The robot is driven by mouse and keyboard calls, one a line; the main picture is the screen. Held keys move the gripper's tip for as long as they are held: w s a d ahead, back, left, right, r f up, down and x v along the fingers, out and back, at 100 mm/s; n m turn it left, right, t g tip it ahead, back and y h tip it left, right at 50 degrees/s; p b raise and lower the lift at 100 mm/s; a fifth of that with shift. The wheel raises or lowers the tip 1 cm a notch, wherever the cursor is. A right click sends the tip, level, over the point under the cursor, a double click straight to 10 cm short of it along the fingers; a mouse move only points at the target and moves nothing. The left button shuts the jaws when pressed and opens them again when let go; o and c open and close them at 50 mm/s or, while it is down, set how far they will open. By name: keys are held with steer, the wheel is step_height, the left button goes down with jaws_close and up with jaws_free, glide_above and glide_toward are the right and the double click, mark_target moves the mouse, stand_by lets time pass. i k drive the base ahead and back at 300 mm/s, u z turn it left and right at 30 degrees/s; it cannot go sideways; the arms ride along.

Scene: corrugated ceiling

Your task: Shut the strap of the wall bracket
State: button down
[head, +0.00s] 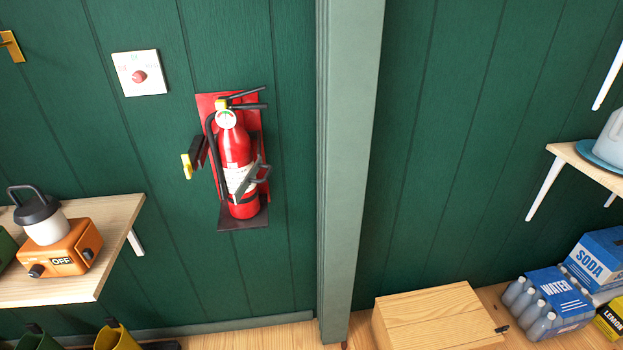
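A red fire extinguisher (235,150) stands upright in a wall bracket on the green wall, left of the pale green post. The bracket has a red back plate (205,101) and a black bottom shelf (243,222). A black strap piece with a yellow latch (187,166) sticks out from the bracket's left side. Another dark strap piece (250,181) angles outward at the right, in front of the extinguisher's label. The two pieces are apart, so the strap stands open. A black hose runs down the extinguisher's left side. My gripper is not in view.
A wooden shelf (120,215) with an orange box and lantern (46,222) juts out at lower left. A pale green post (345,170) stands right of the bracket. A wooden box (435,310) and bottle packs (548,300) are at lower right. The space before the bracket looks clear.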

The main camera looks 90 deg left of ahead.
mark_target(249, 179)
steer(key=i, duration=1.25)
steer(key=u, duration=3.9)
steer(key=i, duration=1)
steer(key=u, duration=0.1)
